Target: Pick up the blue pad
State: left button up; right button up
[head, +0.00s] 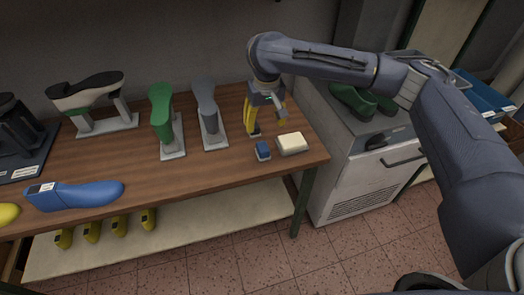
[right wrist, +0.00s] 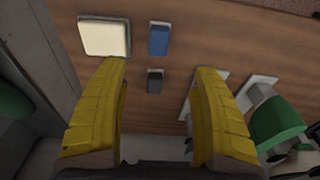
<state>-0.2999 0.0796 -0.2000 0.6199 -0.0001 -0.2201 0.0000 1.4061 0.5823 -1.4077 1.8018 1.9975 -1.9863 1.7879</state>
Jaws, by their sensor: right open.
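The blue pad (head: 263,151) is a small block lying flat on the wooden table near its front right corner. It also shows in the right wrist view (right wrist: 158,39), beyond the fingertips and roughly centred between them. My right gripper (head: 258,126) points down over the table just behind the pad, with its yellow fingers (right wrist: 160,70) spread wide and nothing held between them. The pad appears apart from both fingers. My left gripper is not in view.
A cream block (head: 292,143) lies close beside the pad on the right. A small dark block (right wrist: 155,81) lies near the pad. Grey (head: 209,112) and green (head: 161,115) shoe lasts stand to the left. A blue last (head: 85,193) lies further left. Bare table (head: 215,170) lies left of the pad.

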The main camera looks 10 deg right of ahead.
aim_at(263, 147)
jog(key=f, duration=0.5)
jog(key=w+f, duration=0.1)
jog(key=f, duration=0.2)
jog(key=shift+f, duration=0.3)
jog(key=shift+w+f, duration=0.2)
jog(key=shift+f, duration=0.9)
jog(key=shift+w+f, duration=0.15)
jog(key=shift+f, duration=0.95)
jog(key=shift+w+f, duration=0.2)
jog(key=shift+f, duration=0.9)
jog(key=shift+c, duration=0.5)
jog(key=shift+d, duration=0.1)
jog(key=c, duration=1.3)
